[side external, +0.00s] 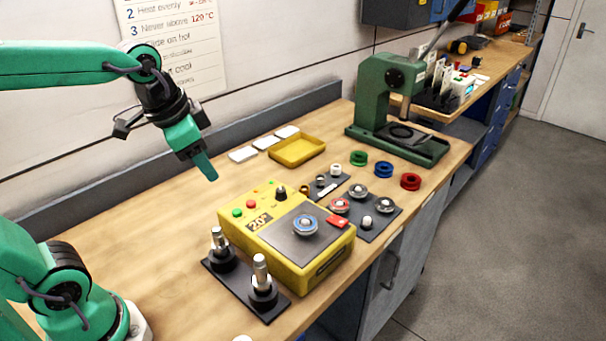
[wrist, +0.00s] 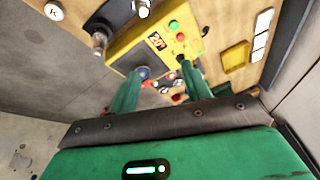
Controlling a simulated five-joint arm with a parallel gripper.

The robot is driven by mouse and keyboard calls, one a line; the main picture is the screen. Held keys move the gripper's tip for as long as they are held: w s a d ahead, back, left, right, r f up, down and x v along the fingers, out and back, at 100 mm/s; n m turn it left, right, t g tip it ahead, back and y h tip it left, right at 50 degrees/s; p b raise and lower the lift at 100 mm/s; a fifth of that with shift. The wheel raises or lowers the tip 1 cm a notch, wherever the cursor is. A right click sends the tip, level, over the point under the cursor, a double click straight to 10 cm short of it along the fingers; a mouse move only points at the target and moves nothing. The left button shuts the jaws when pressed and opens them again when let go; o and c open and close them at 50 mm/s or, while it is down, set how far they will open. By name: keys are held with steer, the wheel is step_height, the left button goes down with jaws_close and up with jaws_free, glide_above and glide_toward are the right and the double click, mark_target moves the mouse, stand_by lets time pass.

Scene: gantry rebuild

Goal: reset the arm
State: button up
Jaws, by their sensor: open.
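My gripper (side external: 207,172) hangs in the air above the workbench (side external: 130,215), left of the yellow tray and above and behind the yellow heater box (side external: 262,232). Its green fingers point down and to the right. In the wrist view my gripper (wrist: 160,84) shows two green fingers spread apart with nothing held between them. The heater box has a dark top plate with a blue-centred bearing (side external: 305,224) on it, plus red and green buttons. It also shows in the wrist view (wrist: 128,48), beyond the fingers.
A black stand with two metal posts (side external: 262,271) is in front of the heater. A yellow tray (side external: 297,150) and several white cards lie behind. A green press (side external: 390,95) stands at the back right. Coloured rings and parts plates lie right of the heater. Bench left of the heater is clear.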

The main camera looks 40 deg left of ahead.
steer(key=s+f+n+t, duration=0.1)
steer(key=s+n, duration=0.3)
steer(key=s, duration=0.2)
steer(key=shift+f, duration=0.3)
